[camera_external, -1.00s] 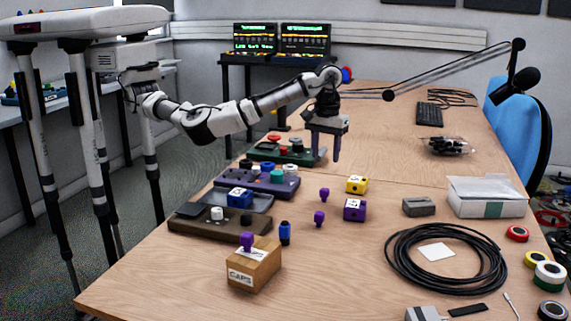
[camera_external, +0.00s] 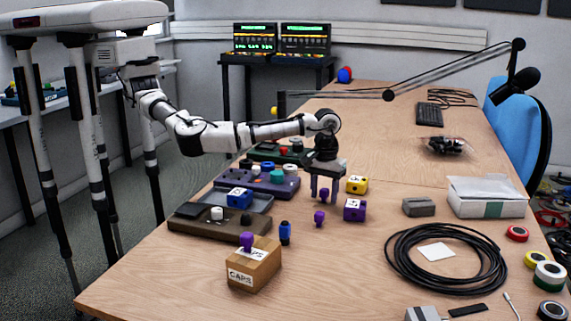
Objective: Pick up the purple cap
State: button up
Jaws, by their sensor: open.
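Several small purple pieces are in view. One purple cap (camera_external: 324,193) stands on the table and shows between the fingers of my gripper (camera_external: 325,200). The gripper points down with its fingers apart, one on each side of this cap. I cannot tell whether they touch it. A second purple cap (camera_external: 319,218) stands on the table just nearer the camera.
A yellow block (camera_external: 357,184) and a purple block (camera_external: 354,209) stand close right of the gripper. A blue and black piece (camera_external: 285,232) is nearer the camera. Trays with parts (camera_external: 222,226) line the left edge. A black cable coil (camera_external: 398,262) lies at right.

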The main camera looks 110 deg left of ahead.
jog(key=shift+c, duration=0.2)
grip_shut()
